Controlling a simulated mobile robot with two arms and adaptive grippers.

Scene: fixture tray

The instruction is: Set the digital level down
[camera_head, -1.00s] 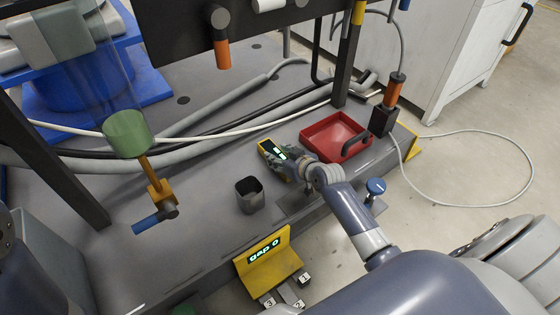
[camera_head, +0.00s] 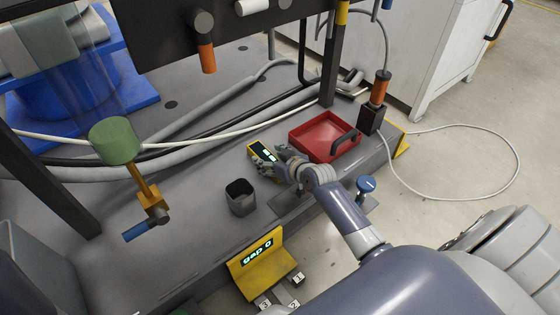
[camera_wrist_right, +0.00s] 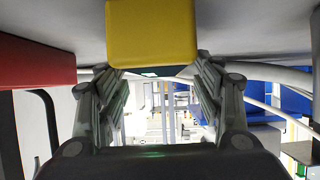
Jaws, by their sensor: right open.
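The digital level (camera_head: 264,153), yellow and dark with a lit green display, lies on the grey deck between the black cup and the red tray. Its yellow end (camera_wrist_right: 151,32) fills the top middle of the right wrist view, against the grey surface. My right gripper (camera_head: 276,167) is at the level's near side. In the wrist view its fingers (camera_wrist_right: 160,74) are spread apart, with the yellow end at their tips. Whether a finger touches it I cannot tell. My left gripper is out of view.
A red tray (camera_head: 305,130) with a black handle is just right of the level. A dark open cup (camera_head: 240,198) stands to the left. A yellow "Gap 0" stand (camera_head: 252,275) is at the front edge. Hoses and a white cable (camera_head: 190,143) run behind.

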